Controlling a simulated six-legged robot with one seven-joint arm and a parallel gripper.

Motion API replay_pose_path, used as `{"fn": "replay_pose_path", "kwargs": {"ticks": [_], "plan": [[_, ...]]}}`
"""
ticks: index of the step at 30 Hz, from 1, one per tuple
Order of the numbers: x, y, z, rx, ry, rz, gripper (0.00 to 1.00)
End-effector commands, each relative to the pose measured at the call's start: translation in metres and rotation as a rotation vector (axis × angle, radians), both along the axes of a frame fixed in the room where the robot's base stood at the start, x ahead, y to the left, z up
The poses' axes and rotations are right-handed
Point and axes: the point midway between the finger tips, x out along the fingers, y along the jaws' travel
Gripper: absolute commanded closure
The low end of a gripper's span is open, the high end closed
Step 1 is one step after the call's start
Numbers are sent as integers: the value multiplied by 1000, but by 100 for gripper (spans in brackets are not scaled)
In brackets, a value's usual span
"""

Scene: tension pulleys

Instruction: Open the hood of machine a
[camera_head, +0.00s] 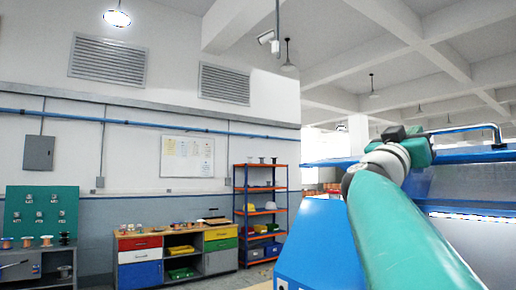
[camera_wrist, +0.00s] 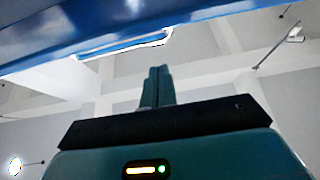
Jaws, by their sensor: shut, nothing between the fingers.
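A blue machine (camera_head: 320,245) stands at the right in the head view; I see no label naming it machine a. Its hood appears as a blue panel (camera_head: 470,156), nearly edge-on and level, with a gap below it showing a grey interior and a bright strip. A metal bar handle (camera_head: 465,128) stands on the panel. The wrist view shows the blue panel (camera_wrist: 40,30) across the top, with a pale handle (camera_wrist: 125,45) along its edge. My gripper's fingers (camera_wrist: 157,72) are together and empty, apart from the handle in that picture. In the head view my arm hides part of the machine.
A workbench (camera_head: 180,255) with coloured drawers and an orange-framed shelf (camera_head: 262,205) stand by the far wall. A green pegboard (camera_head: 42,212) is at the far left. Floor shows between the shelf and the machine.

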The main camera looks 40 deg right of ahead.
Motion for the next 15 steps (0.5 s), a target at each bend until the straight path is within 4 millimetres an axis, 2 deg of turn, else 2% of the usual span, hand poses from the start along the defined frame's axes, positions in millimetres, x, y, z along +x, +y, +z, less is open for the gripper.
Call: {"fn": "replay_pose_path", "kwargs": {"ticks": [1,10,15], "plan": [[-1,-5,1,0,1,-4,100],[-3,-9,-33,2,2,-2,100],[-3,-9,-38,1,0,-2,100]]}}
